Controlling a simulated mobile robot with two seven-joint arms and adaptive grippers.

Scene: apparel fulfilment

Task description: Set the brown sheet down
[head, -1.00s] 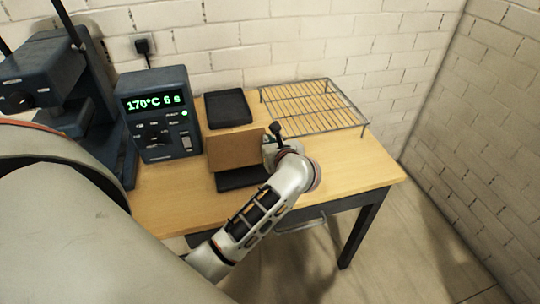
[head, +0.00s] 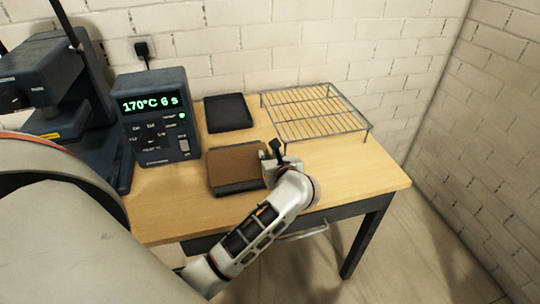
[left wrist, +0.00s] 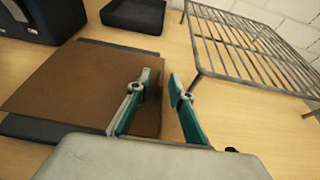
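The brown sheet (head: 234,165) lies nearly flat over a dark tray (head: 240,188) at the front of the wooden table. In the left wrist view the sheet (left wrist: 75,85) covers most of this tray, whose dark edge (left wrist: 40,130) shows along the near side. My left gripper (head: 271,152) is at the sheet's right edge. In the left wrist view its teal fingers (left wrist: 160,82) stand apart, one over the sheet and one past its right edge, with a gap between the tips. My right gripper is not in view.
A second dark tray (head: 228,112) lies behind the sheet. A wire rack (head: 315,112) stands at the back right. A control box (head: 153,120) reading 170°C 6 s and a press (head: 45,85) stand at the left. The table's front right (head: 350,170) is clear.

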